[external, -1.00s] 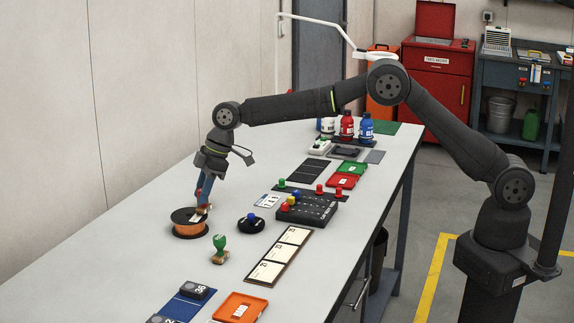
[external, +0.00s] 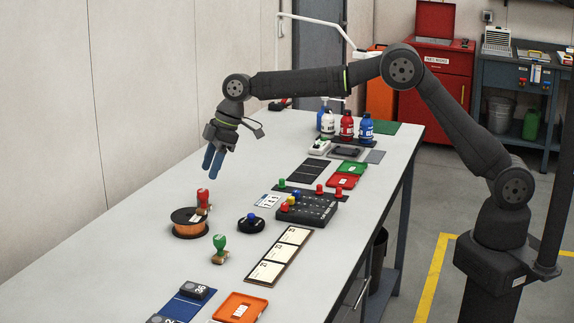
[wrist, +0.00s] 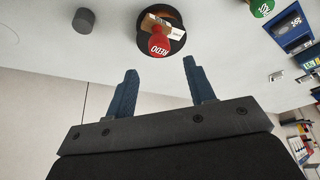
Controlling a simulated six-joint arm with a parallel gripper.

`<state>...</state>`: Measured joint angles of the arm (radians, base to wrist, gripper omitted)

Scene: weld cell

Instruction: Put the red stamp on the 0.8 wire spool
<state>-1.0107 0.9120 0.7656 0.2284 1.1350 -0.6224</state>
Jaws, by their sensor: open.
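The red stamp (external: 203,197) stands on top of the orange wire spool (external: 189,230), toward its right side. In the wrist view the stamp's red handle (wrist: 159,42) reads "REDO", with its wooden base over the dark spool flange (wrist: 177,44). My gripper (external: 212,172) is open and empty, above the stamp and apart from it. Its blue fingers also show in the wrist view (wrist: 160,80), with the stamp beyond their tips. A label on the spool is too small to read.
A green-handled stamp (external: 220,246) stands right of the spool in front. A round black pad with a blue knob (external: 251,223) sits to the right. A black peg board (external: 305,208) and card strip (external: 279,256) lie farther right. The table left of the spool is clear.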

